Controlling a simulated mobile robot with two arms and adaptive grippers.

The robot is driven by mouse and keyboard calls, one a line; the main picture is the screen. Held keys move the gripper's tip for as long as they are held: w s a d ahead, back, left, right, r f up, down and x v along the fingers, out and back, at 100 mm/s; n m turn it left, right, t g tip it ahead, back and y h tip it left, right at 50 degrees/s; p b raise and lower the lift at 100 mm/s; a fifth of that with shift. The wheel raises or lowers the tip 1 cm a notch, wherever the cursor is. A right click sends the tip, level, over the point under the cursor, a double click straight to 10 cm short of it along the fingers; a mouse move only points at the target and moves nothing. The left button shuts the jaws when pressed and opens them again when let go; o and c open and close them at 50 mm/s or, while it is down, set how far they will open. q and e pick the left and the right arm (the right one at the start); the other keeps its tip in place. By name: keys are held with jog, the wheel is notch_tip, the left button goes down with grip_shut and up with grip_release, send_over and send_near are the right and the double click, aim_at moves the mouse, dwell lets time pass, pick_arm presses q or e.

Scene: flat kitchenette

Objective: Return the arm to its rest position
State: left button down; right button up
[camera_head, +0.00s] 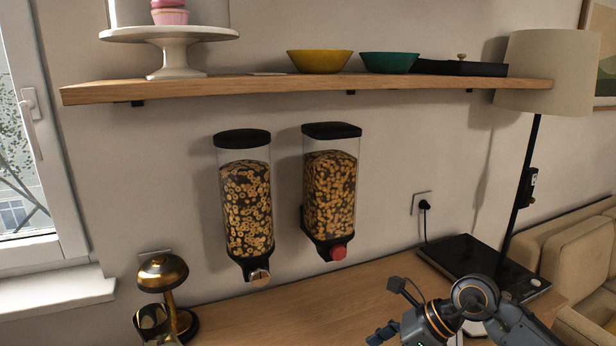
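My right arm (474,300) comes in at the bottom right, over the wooden counter and in front of the black hob. Its dark blue-grey end (383,333), which looks like part of my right gripper, is at the bottom edge and partly cut off. I cannot tell whether the gripper is open or shut, and no held thing shows.
Two cereal dispensers (247,208) (330,196) hang on the wall below a wooden shelf (300,84). A brass lamp (163,273) stands at the left on the counter (300,312). The black hob (483,267) and a floor lamp (547,72) are at the right. The middle counter looks clear.

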jog(key=s+a+r+m+t+y, duration=0.1)
jog(key=s+a+r+m+y, duration=0.1)
jog(key=a+r+y, duration=0.55)
notch_tip(320, 180, up, 7)
jog(key=w+a+m+t+y, duration=0.1)
jog(key=a+m+t+y, duration=0.15)
jog(key=m+t, duration=0.8)
jog(key=w+d+f+m+t+h, duration=0.15)
jog(key=d+m+t+h, duration=0.35)
jog(key=m, duration=0.5)
jog(key=w+d+f+m+t+h, duration=0.1)
jog(key=d+f+m+t+h, duration=0.2)
jog(key=d+m+h, duration=0.6)
jog(key=s+d+f+m+g+h, duration=0.3)
jog(key=d+f+m+g+h, duration=0.15)
jog(key=f+m, duration=0.5)
jog(key=s+f+m+g, duration=0.3)
jog(key=s+f+g, duration=0.3)
jog(key=s+f, duration=0.45)
jog(key=s+f+m+g, duration=0.4)
jog(key=s+f+g, duration=0.35)
jog(key=s, duration=0.55)
notch_tip(320, 180, down, 25)
jog(key=s, duration=0.1)
jog(key=s+d+f+g, duration=0.1)
jog(key=s+d+f, duration=0.2)
jog(key=s+f, duration=1.4)
jog(key=shift+n+g, duration=0.3)
jog(key=shift+g, duration=0.05)
